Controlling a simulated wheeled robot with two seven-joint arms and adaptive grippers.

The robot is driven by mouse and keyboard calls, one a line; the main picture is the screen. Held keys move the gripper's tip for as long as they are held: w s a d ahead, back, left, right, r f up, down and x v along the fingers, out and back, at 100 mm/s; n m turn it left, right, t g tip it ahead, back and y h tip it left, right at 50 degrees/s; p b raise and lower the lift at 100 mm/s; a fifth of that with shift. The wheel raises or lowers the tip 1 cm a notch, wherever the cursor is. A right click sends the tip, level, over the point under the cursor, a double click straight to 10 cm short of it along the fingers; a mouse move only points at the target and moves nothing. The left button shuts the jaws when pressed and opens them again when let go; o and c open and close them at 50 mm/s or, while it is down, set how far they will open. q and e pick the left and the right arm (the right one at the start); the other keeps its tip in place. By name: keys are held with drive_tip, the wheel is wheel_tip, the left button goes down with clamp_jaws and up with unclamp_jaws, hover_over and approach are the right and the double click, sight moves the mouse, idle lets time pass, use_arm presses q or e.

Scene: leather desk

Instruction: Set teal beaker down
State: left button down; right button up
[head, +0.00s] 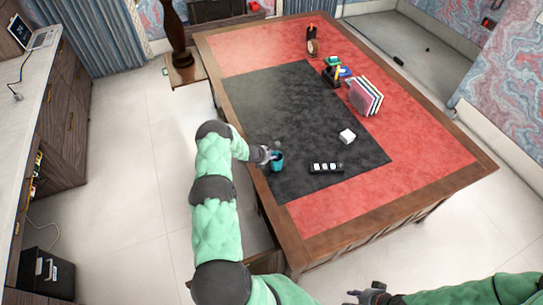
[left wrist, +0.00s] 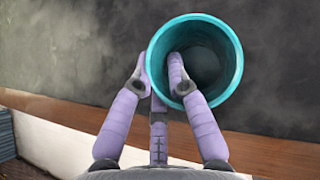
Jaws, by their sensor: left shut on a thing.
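The teal beaker (head: 277,163) is at the left edge of the black desk mat (head: 300,95), upright or nearly so. My left gripper (head: 269,156) is shut on its wall. In the left wrist view the beaker (left wrist: 212,72) is seen from above with its mouth open; one finger reaches inside and the others stay outside its left wall. I cannot tell whether its base touches the mat. My right gripper (head: 367,296) is at the bottom edge of the head view, away from the desk and too small to read.
The desk (head: 440,150) has a red leather top with a wooden border. A black strip with white squares (head: 326,168) and a white cube (head: 347,136) lie right of the beaker. Upright books (head: 366,96) and small items stand farther back. The mat's middle is clear.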

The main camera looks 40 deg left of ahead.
use_arm(q)
drive_tip(key=shift+f, duration=0.2)
drive_tip(key=c, duration=1.2)
unclamp_jaws()
drive_tip(key=shift+r, duration=0.2)
